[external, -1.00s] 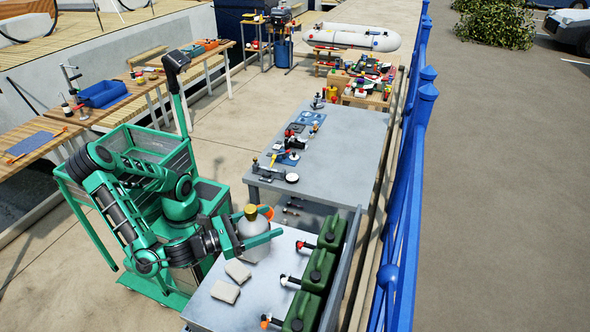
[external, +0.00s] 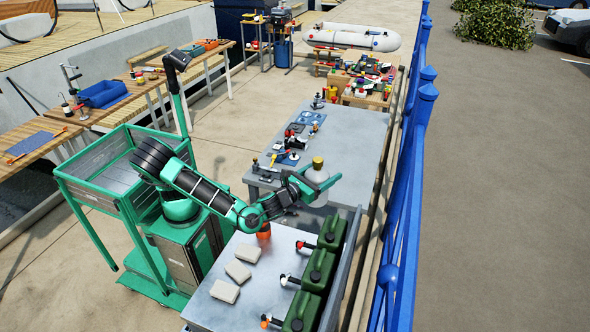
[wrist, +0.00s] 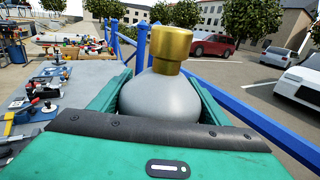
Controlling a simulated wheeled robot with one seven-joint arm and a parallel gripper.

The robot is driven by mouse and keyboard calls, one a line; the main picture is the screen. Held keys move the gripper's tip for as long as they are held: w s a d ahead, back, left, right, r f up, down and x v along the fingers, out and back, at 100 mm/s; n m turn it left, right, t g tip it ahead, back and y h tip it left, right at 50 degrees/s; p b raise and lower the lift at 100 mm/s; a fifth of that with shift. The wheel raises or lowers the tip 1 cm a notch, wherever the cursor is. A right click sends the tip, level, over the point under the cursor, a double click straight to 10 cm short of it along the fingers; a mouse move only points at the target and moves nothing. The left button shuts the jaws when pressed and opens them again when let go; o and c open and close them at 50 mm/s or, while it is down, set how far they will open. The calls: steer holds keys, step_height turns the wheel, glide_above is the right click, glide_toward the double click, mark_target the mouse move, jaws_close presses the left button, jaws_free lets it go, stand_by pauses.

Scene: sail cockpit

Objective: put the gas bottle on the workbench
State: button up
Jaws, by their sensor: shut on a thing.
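The gas bottle (external: 316,181) is pale grey with a brass-coloured cap. My gripper (external: 320,187) is shut on it and holds it upright. In the external view it is over the gap area between the near metal table and the long grey workbench (external: 345,150), close to the bench's near end. In the wrist view the gas bottle (wrist: 165,92) stands between the green fingers, and its lower part is hidden by my gripper. The workbench (wrist: 25,97) shows at the left there.
Tools and small parts (external: 290,150) lie along the workbench's left side; its right side is mostly bare. The near table (external: 250,297) holds pale blocks (external: 238,271), an orange item (external: 264,231) and green jerrycans (external: 318,270). A blue railing (external: 408,200) runs along the right.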

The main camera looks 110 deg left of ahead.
steer(key=s+a+n+g+y, duration=0.15)
steer(key=s+a, duration=0.25)
steer(key=a, duration=1.1)
steer(key=s+a+n+g, duration=0.2)
steer(key=s+a+g, duration=0.1)
steer(key=a, duration=1.3)
steer(key=s+a+r+n+g, duration=0.15)
steer(key=s+a+g, duration=0.25)
steer(key=s+a, duration=1.5)
steer(key=w+d+f, duration=0.3)
steer(key=w+f, duration=0.9)
steer(key=f, duration=0.4)
steer(key=shift+w+f, duration=0.25)
steer(key=shift+w, duration=0.1)
steer(key=shift+f+y, duration=0.1)
steer(key=shift+y, duration=0.15)
steer(key=o, duration=1.7)
steer(key=shift+o, duration=0.2)
